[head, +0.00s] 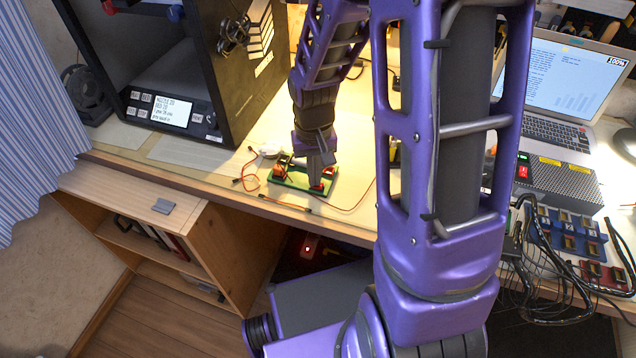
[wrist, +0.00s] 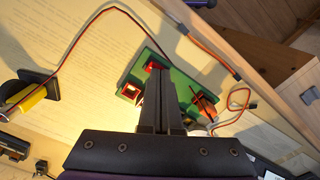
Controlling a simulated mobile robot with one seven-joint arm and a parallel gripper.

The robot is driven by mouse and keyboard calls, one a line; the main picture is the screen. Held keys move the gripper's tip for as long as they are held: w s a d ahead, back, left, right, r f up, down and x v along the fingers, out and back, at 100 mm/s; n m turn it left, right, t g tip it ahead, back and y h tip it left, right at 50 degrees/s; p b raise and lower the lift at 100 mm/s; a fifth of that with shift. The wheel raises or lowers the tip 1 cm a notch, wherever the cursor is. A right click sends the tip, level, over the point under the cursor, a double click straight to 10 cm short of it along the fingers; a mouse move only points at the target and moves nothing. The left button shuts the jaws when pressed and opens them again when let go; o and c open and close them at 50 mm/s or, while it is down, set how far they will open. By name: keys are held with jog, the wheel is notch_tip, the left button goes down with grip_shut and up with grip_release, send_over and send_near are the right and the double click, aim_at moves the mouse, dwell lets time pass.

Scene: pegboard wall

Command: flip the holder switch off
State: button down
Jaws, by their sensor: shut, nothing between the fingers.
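The holder is a green board (head: 299,184) with red parts, lying near the front edge of the desk. It also shows in the wrist view (wrist: 186,88). My gripper (head: 318,182) points down over the board's right part, fingers together and empty. In the wrist view my fingertips (wrist: 160,74) are right by a small red part (wrist: 155,65) at the board's end, which may be the switch. I cannot tell whether they touch it, nor its position. Another red part (wrist: 131,92) and an orange-red part (wrist: 205,106) sit on the board.
Thin red and black wires run from the board across the desk. A black 3D printer (head: 180,80) stands left, a laptop (head: 565,90) and a grey power supply (head: 560,180) right. A wooden shelf (head: 170,215) is below the desk's left edge.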

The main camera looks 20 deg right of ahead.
notch_tip(320, 180, up, 7)
jog(key=p, duration=0.5)
jog(key=shift+p, duration=0.3)
dwell(0.4)
